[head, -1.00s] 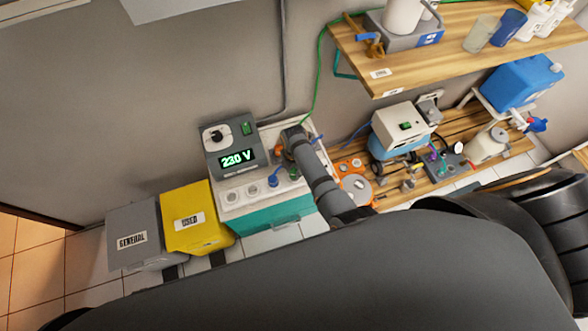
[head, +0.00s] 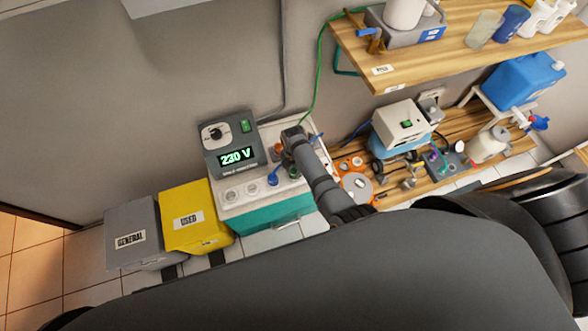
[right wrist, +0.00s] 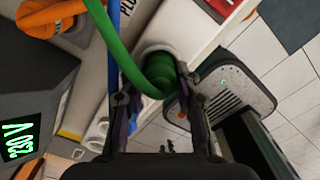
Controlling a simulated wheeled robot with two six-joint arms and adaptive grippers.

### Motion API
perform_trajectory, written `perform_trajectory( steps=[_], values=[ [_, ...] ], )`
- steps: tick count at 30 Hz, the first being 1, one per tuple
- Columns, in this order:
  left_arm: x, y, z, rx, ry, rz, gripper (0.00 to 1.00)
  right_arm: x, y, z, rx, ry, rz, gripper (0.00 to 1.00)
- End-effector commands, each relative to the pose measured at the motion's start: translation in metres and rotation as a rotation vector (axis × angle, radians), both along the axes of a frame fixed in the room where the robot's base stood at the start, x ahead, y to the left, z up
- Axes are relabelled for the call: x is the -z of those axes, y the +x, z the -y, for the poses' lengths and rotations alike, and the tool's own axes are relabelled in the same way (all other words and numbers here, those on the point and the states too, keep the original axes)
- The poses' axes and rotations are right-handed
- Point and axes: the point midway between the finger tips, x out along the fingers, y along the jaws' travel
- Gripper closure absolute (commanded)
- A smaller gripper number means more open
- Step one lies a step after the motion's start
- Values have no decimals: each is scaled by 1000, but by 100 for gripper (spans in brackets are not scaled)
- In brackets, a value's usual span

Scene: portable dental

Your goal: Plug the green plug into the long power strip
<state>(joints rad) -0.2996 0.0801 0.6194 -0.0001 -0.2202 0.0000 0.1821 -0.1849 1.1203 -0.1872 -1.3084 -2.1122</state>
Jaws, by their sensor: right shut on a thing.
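The green plug (right wrist: 160,72), with its thick green cable, is between the fingers of my right gripper (right wrist: 158,94), which is shut on it. In the head view my right gripper (head: 292,142) is over the white top of the teal cabinet, and its fingers are mostly hidden. A light strip with round sockets (head: 240,190) runs along the front of that top; pale sockets also show in the right wrist view (right wrist: 97,132). A blue plug (head: 273,178) stands at the strip. I cannot tell whether the green plug touches a socket. My left gripper is not in view.
A grey unit reading 230 V (head: 230,145) stands behind the strip. A yellow bin (head: 193,235) and a grey bin (head: 140,218) are to the left. A wooden shelf (head: 450,55) overhangs at the right. The green cable (head: 319,65) hangs from the shelf.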

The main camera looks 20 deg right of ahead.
Motion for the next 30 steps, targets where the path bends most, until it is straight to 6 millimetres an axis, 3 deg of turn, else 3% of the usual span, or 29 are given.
perform_trajectory(
  steps=[4,5,10,30],
  values=[
    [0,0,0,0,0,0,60,1,-1,0,0,-1,-1,100],
    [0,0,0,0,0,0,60,1,-1,0,0,-1,-1,66],
    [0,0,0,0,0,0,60,1,-1,0,0,-1,-1,43],
    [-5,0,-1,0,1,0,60,-6,0,0,0,0,0,42]
  ],
)
